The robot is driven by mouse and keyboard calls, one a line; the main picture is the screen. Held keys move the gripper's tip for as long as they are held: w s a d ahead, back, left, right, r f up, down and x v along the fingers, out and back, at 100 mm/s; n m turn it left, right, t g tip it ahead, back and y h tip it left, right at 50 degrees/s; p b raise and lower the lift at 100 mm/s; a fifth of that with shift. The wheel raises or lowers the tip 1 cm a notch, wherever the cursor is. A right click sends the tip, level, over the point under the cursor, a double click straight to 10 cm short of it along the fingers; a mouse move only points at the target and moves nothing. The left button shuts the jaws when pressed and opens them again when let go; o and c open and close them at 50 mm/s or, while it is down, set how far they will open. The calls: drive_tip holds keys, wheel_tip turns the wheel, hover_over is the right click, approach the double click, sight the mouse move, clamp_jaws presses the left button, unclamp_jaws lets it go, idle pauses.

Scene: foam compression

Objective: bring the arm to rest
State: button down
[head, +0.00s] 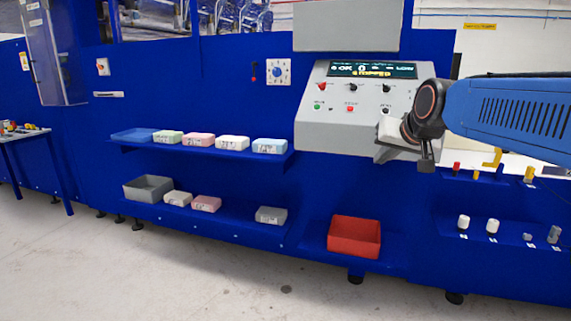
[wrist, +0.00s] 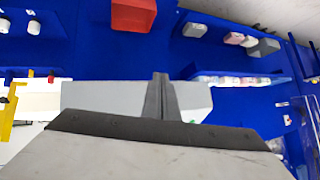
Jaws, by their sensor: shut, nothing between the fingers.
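My arm reaches in from the right in the head view, in front of the right part of the grey control panel (head: 320,120). My gripper (head: 426,165) is at the arm's end, with its fingers pointing down. In the wrist view my gripper (wrist: 162,80) shows its two fingers together, with nothing between them. The panel shows behind the fingers in the wrist view, and the arm's end hides its right side in the head view. The panel's display (head: 373,70) is lit with text.
Foam blocks (head: 198,140) sit on the upper blue shelf, beside a blue tray (head: 132,135). The lower shelf holds a grey bin (head: 148,188) and more blocks. A red bin (head: 354,236) stands below the panel. White knobs (head: 492,226) stand at the right. The floor in front is clear.

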drive_tip(key=s+d+f+n+g, duration=0.1)
drive_tip(key=s+d+f+g, duration=0.1)
drive_tip(key=s+f, duration=1)
drive_tip(key=s+d+f+g+h, duration=0.1)
drive_tip(key=s+f+g, duration=0.2)
drive_tip(key=s+f, duration=0.9)
drive_tip(key=s, duration=0.7)
drive_tip(key=shift+d+f+n, duration=0.35)
drive_tip(key=shift+f+n, duration=0.05)
